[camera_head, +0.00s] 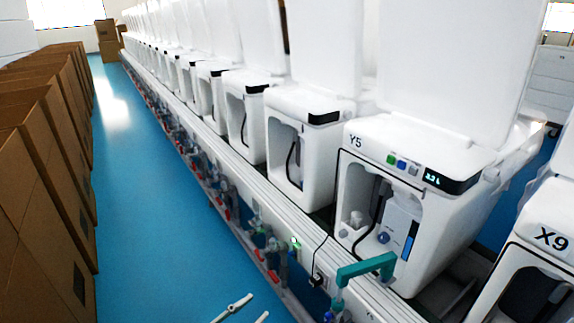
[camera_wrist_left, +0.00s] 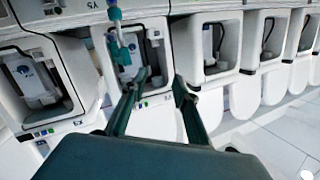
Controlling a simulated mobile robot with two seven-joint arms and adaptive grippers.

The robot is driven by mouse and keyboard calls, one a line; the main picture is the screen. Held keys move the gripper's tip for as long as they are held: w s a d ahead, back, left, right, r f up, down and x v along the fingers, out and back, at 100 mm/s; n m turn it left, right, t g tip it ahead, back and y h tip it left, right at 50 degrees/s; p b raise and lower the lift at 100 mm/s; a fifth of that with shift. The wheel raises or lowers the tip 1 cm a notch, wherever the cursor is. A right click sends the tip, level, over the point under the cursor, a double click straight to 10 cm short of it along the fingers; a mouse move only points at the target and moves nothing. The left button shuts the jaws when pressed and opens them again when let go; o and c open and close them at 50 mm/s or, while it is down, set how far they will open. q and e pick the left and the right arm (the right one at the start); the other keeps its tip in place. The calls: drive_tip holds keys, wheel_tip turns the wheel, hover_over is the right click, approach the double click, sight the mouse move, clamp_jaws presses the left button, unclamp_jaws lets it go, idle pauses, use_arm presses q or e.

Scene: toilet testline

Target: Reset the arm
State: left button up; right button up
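My left gripper (camera_head: 257,306) shows at the bottom edge of the head view, with only pale finger ends visible over the blue floor. In the left wrist view its two dark fingers (camera_wrist_left: 157,90) are spread apart, with nothing held between them. The rest of the left arm is out of the head view. My right gripper is in neither view.
A teal pipe (camera_head: 365,268) sticks out in front of Y5. Unit X9 (camera_head: 545,240) stands at lower right. Brown cartons (camera_head: 45,150) line the left. The blue floor (camera_head: 135,200) between is clear.

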use_arm(q)
drive_tip(key=s+a+f+n+g+y, duration=0.2)
drive_tip(key=s+a+g+y, duration=0.35)
drive_tip(key=s+a, duration=0.7)
drive_tip(key=s+a+f+n+g+y, duration=0.25)
drive_tip(key=s+a+y, duration=0.7)
drive_tip(key=a, duration=0.55)
drive_tip(key=w+d+f+n+t+h+b, duration=0.15)
drive_tip(key=d+f+t+h+b, duration=0.3)
drive_tip(key=d, duration=0.45)
drive_tip(key=w+d+f+n+t+h+b, duration=0.1)
drive_tip(key=w+d+f+h+b, duration=0.25)
drive_tip(key=d+f+b, duration=0.4)
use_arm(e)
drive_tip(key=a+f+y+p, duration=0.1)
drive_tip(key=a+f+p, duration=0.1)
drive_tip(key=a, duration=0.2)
use_arm(q)
wheel_tip(320, 180, up, 6)
drive_tip(key=s+p, duration=0.2)
drive_tip(key=p, duration=1.3)
drive_tip(key=shift+a+r+y+p, duration=0.15)
drive_tip(key=shift+a+y+p, duration=0.1)
drive_tip(key=shift+y+p, duration=0.1)
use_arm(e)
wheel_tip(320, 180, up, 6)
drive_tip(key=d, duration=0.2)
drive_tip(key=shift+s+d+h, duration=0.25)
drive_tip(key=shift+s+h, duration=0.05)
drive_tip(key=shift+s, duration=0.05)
